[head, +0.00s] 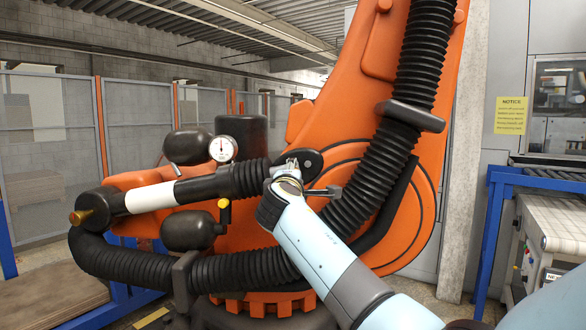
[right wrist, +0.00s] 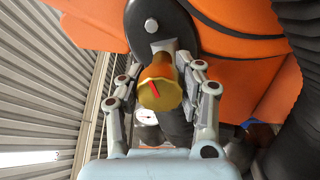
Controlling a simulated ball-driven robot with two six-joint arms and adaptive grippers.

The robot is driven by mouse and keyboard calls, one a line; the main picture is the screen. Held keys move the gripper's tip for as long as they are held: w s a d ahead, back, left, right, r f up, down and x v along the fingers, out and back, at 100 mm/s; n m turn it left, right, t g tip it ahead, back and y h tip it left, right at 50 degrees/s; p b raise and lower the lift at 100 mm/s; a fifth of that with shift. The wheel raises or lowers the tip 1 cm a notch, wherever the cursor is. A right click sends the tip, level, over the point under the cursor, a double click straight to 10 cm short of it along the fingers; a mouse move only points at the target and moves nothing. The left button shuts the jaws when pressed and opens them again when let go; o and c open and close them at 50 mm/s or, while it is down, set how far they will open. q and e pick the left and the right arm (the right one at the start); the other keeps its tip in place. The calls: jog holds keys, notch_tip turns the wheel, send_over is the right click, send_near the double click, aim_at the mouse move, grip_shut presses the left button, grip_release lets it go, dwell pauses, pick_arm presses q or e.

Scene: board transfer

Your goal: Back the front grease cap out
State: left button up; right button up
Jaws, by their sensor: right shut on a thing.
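In the right wrist view a brass-yellow grease cap (right wrist: 152,95) with a red mark on its face sits between the fingers of my right gripper (right wrist: 160,80). The gripper is shut on the cap, which stands at the end of a grey stem below a dark round plate (right wrist: 160,18). In the head view my right gripper (head: 291,168) is at the dark plate (head: 312,160) on the orange machine arm; the cap there is mostly hidden by the gripper. My left gripper is not in view.
A brass end fitting (head: 80,217) and a yellow-topped fitting (head: 224,204) are to the left. A dial gauge (head: 222,149) and black ribbed hoses (head: 375,175) surround the work area. Mesh fence panels (head: 138,120) stand behind.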

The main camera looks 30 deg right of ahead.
jog(key=n+p, duration=0.1)
jog(key=n, duration=0.1)
jog(key=n+p, duration=0.2)
jog(key=n, duration=0.1)
jog(key=shift+a+f+y, duration=0.1)
jog(key=shift+f+y, duration=0.1)
jog(key=shift+y, duration=0.1)
jog(key=n+p, duration=0.3)
jog(key=n, duration=0.1)
jog(key=shift+s+n+p, duration=0.1)
jog(key=shift+n+p, duration=0.2)
jog(key=n, duration=0.1)
jog(key=n+p, duration=0.1)
jog(key=shift+f+n+y, duration=0.2)
jog(key=shift+n+y, duration=0.1)
jog(key=shift+n, duration=1.2)
jog(key=shift+f, duration=0.1)
jog(key=o, duration=1.3)
jog(key=shift+r, duration=0.35)
